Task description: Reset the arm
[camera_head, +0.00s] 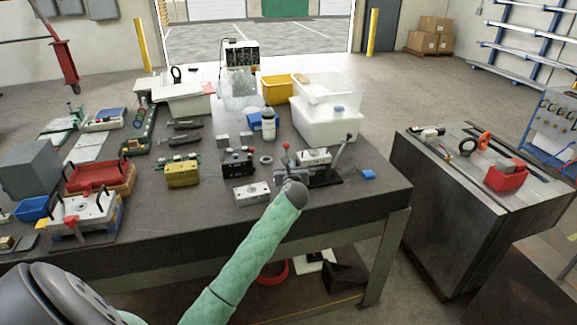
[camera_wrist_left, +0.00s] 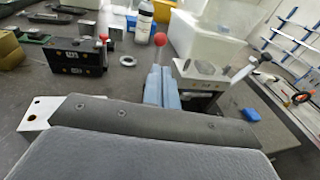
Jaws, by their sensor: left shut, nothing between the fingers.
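My left arm, in a green sleeve, reaches in from the bottom of the head view. My left gripper (camera_head: 283,178) is partly hidden behind its wrist there, in front of the clamp fixture. In the left wrist view its two blue-grey fingers (camera_wrist_left: 161,88) are shut together with nothing between them. The clamp fixture with a metal block (camera_head: 314,157) and a black-knobbed lever is just beyond and to the right of the fingers; the metal block also shows in the left wrist view (camera_wrist_left: 200,69). A pale mould block (camera_head: 252,193) lies left of the gripper. My right gripper is not in view.
A black block (camera_head: 237,162), a yellow block (camera_head: 182,172) and a ring (camera_head: 266,159) lie nearby on the dark table. A bottle (camera_head: 268,125) and a translucent bin (camera_head: 326,122) stand behind. A small blue piece (camera_head: 368,174) lies near the right edge.

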